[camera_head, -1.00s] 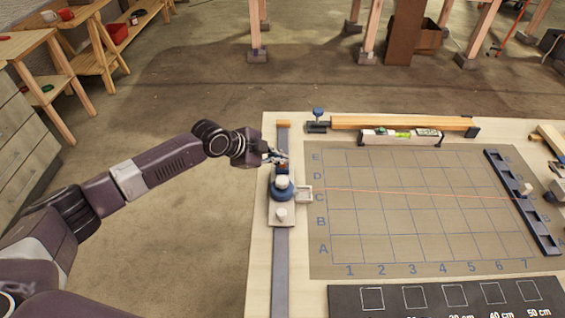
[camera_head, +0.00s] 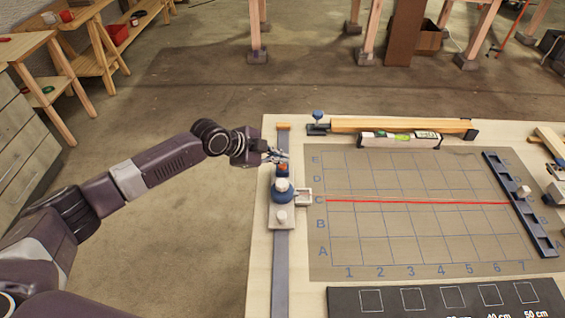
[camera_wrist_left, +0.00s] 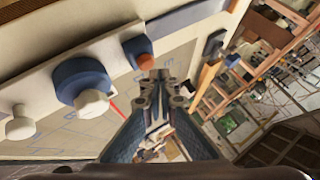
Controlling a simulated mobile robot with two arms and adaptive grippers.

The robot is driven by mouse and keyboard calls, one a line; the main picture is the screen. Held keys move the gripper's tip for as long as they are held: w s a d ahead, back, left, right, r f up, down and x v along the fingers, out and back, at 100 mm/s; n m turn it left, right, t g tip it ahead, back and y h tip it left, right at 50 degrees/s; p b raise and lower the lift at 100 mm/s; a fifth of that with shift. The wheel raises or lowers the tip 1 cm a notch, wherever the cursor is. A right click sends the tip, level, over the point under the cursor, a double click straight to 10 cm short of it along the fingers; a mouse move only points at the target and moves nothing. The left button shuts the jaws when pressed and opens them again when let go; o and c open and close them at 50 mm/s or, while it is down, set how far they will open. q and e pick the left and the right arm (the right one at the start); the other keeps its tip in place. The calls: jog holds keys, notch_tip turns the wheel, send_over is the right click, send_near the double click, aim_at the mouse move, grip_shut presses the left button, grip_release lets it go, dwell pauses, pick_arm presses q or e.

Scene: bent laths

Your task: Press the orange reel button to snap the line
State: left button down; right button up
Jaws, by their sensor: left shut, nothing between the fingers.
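The reel (camera_head: 281,192) is blue with a white knob and sits on a pale carriage on the rail at the board's left side. The orange button (camera_head: 283,168) is on its far end, and it also shows in the left wrist view (camera_wrist_left: 139,52). My left gripper (camera_head: 284,158) is shut and empty, with its fingertips close beside the button; I cannot tell if they touch. A thin orange line (camera_head: 400,199) runs from the reel to the dark slotted bar (camera_head: 520,205) at the right. A bold red mark (camera_head: 420,202) lies on the mat along row C. My right gripper is not in view.
The gridded mat (camera_head: 400,245) fills the board's middle. A spirit level (camera_head: 400,139) and a wooden beam (camera_head: 400,125) lie along the back. A black panel with squares (camera_head: 440,312) is at the front.

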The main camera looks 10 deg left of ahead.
aim_at(281, 166)
pick_arm(q)
jog(key=shift+r, duration=0.15)
notch_tip(281, 166, up, 5)
jog(key=p, duration=0.4)
dwell(0.9)
